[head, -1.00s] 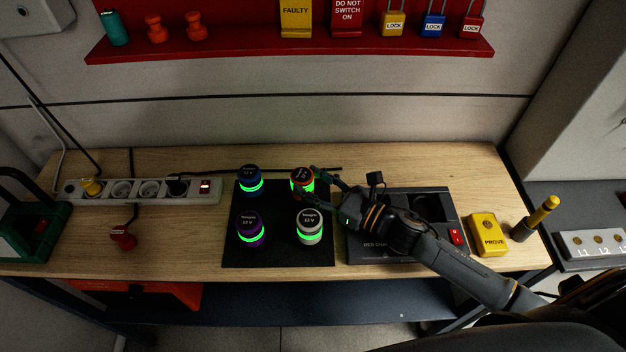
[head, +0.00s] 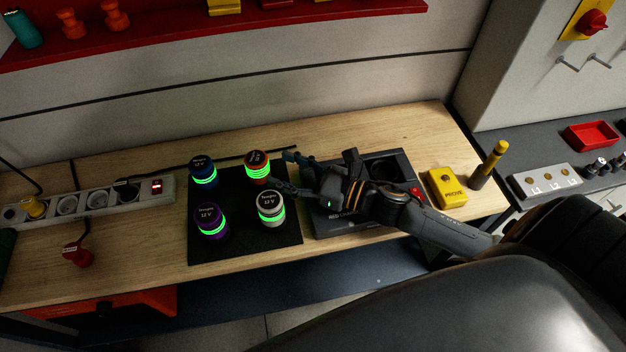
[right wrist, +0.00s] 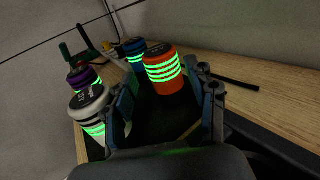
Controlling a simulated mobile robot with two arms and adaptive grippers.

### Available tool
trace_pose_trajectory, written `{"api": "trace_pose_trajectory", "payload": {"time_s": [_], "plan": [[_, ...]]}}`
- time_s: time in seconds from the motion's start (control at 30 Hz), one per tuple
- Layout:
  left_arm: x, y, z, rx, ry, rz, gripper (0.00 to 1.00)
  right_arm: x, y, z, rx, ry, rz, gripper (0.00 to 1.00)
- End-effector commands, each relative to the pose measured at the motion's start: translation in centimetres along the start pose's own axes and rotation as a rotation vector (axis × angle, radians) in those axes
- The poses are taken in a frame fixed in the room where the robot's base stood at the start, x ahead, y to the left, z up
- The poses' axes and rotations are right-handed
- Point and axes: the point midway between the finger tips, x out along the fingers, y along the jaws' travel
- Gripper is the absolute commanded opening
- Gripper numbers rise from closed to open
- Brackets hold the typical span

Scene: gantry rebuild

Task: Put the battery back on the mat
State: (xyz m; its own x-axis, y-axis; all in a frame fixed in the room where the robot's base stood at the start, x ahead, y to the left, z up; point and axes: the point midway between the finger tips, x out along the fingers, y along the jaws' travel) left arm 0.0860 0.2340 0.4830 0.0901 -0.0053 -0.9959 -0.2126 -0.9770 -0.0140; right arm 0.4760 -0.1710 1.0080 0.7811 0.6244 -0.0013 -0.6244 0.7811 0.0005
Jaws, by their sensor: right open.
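Four-sided black mat (head: 278,245) lies on the wooden bench with the batteries upright on it. An orange battery (head: 257,168) stands at its back right, a blue one (head: 204,172) back left, a purple one (head: 210,221) front left and a white one (head: 271,207) front right. All have glowing green bands. My right gripper (head: 284,171) is open and empty, just right of the orange battery. In the right wrist view the orange battery (right wrist: 165,72) stands ahead, beyond the spread fingers, apparently clear of them. My left gripper is not in view.
A dark charger (head: 335,241) sits right of the mat, partly under my right arm. Beyond it are a yellow PROVE box (head: 446,188) and a yellow-topped probe (head: 492,164). A power strip (head: 85,202) lies to the left.

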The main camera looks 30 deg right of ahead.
Motion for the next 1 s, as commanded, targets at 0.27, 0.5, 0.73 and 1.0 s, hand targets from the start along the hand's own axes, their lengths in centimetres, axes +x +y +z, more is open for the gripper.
{"api": "trace_pose_trajectory", "payload": {"time_s": [0.27,0.5,0.73,1.0], "plan": [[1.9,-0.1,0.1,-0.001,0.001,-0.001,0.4,-5.2,0.1,-0.3,0.001,0.002,0.001,0.57],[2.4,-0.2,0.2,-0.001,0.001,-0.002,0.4,-7.3,0.1,-0.1,0.0,-0.001,0.001,0.57],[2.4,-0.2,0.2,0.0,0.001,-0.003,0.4,-7.6,0.0,0.1,0.0,-0.001,0.002,0.57],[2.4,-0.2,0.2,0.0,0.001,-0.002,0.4,-7.6,0.0,0.1,0.0,-0.001,0.001,0.57]]}}
